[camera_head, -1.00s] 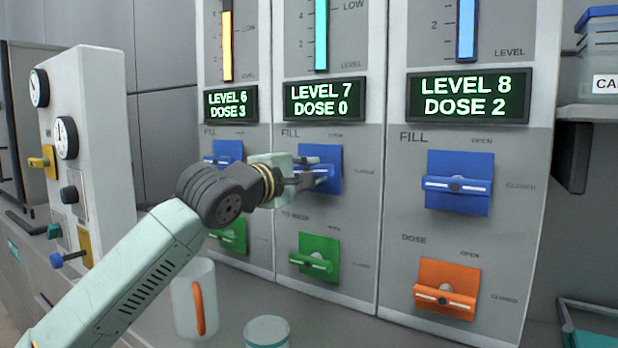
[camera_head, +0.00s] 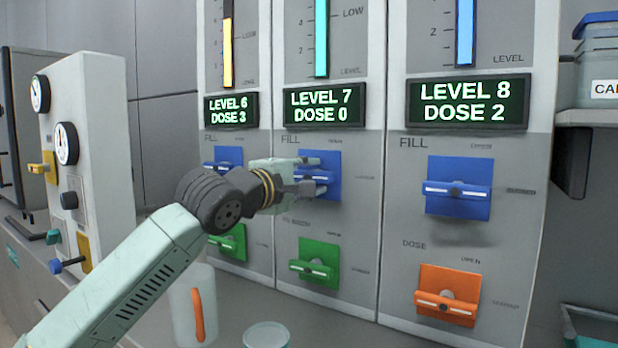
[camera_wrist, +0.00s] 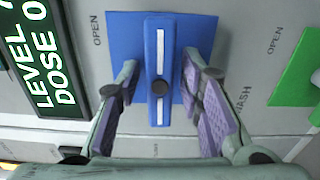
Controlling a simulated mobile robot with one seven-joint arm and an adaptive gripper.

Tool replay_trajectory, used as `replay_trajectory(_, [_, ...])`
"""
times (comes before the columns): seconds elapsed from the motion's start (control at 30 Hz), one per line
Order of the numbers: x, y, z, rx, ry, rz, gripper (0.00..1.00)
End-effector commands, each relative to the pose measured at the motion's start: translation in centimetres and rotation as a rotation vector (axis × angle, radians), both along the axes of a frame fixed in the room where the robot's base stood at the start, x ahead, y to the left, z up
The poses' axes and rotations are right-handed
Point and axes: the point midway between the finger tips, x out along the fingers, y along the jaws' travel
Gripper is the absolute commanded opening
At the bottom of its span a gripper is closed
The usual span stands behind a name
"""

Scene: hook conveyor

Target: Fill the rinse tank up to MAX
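The middle column has a level gauge (camera_head: 321,40), and its display (camera_head: 325,103) reads LEVEL 7, DOSE 0. Its blue FILL valve has a bar handle (camera_wrist: 158,88) with a white stripe, lying crosswise on the panel. My gripper (camera_head: 318,175) is at this valve. In the wrist view my gripper (camera_wrist: 160,105) is open, one finger on each side of the handle, with gaps between. A green valve (camera_head: 315,266) sits below; part of a TO WASH label shows. No RINSE or MAX marking is readable in these views.
The right column's display (camera_head: 468,101) reads LEVEL 8, DOSE 2, above blue and orange valves. The left display (camera_head: 231,108) reads LEVEL 6, DOSE 3. A clear jug (camera_head: 190,305) and a round container (camera_head: 266,336) stand on the counter below my arm.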

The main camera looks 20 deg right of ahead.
Motion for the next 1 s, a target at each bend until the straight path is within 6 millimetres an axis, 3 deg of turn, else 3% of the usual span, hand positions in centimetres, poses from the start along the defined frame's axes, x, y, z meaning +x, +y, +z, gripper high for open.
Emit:
replay_trajectory(0.43, [-0.5, 0.8, 0.0, -0.001, -0.001, 0.000, 0.38])
replay_trajectory(0.8, [-5.0, 6.7, 0.0, -0.001, -0.001, 0.004, 0.38])
replay_trajectory(1.0, [-6.8, 8.9, 0.0, -0.001, -0.001, 0.002, 0.38])
